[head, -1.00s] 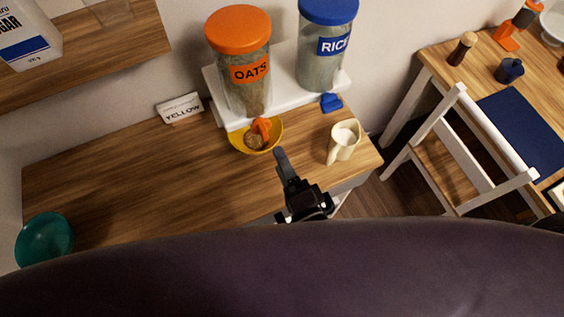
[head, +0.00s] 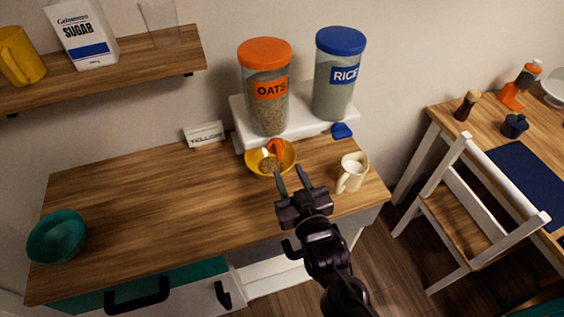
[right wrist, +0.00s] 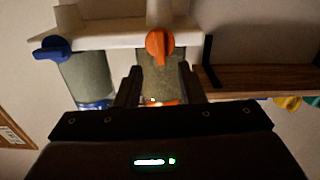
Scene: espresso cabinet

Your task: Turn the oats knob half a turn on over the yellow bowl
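The oats dispenser (head: 265,98) is a clear jar with an orange lid, on a white stand. Its orange knob (head: 276,147) sits low at the front, over the yellow bowl (head: 289,165). A small brownish heap lies in the bowl. The knob also shows in the right wrist view (right wrist: 160,46), ahead of the fingers and apart from them. My right gripper (head: 293,177) is open and empty, just in front of the bowl; both spread fingers show in the right wrist view (right wrist: 160,88). My left gripper is not in view.
The rice dispenser (head: 335,90) with its blue knob (head: 342,131) stands right of the oats. A cream jug (head: 352,172) is close right of my gripper. A "YELLOW" sign (head: 204,134) and teal bowl (head: 57,237) are left. The middle counter (head: 150,190) is clear.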

